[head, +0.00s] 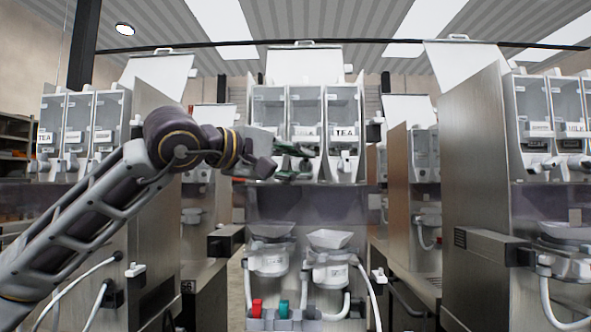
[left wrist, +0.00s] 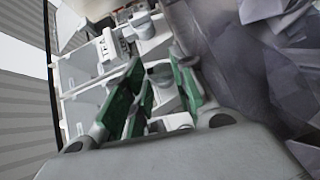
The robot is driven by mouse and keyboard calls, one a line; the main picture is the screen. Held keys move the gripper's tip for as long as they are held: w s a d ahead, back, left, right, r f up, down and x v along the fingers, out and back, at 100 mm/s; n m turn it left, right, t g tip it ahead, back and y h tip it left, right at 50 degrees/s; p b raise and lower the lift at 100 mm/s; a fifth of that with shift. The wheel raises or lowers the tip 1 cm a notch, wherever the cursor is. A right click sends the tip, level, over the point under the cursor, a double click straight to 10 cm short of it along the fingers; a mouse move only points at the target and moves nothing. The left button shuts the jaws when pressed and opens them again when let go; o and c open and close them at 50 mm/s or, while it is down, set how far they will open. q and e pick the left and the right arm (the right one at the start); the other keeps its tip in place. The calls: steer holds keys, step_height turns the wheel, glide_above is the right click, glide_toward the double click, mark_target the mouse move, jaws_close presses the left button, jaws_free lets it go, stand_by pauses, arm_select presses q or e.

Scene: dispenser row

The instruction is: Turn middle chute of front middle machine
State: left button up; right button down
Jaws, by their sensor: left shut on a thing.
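The front middle machine (head: 306,70) stands straight ahead in the head view, with three clear canisters side by side. The right canister (head: 343,108) has a TEA label and a white chute (head: 346,162) hanging below it. My left gripper (head: 293,163) reaches in from the left, in front of the middle canister (head: 304,105). Its green-padded fingers (left wrist: 160,88) are shut on the middle chute, a pale spout (left wrist: 162,74) that shows between them in the left wrist view. In the head view the fingers hide most of that chute. My right gripper is in neither view.
Two white funnels (head: 330,238) sit below the chutes, above a red knob (head: 257,307) and a teal knob (head: 283,308). Similar machines stand to the left (head: 150,220) and right (head: 480,170), with narrow gaps between them.

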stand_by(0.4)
arm_select(q)
steer(key=o, duration=1)
steer(key=shift+o, duration=0.2)
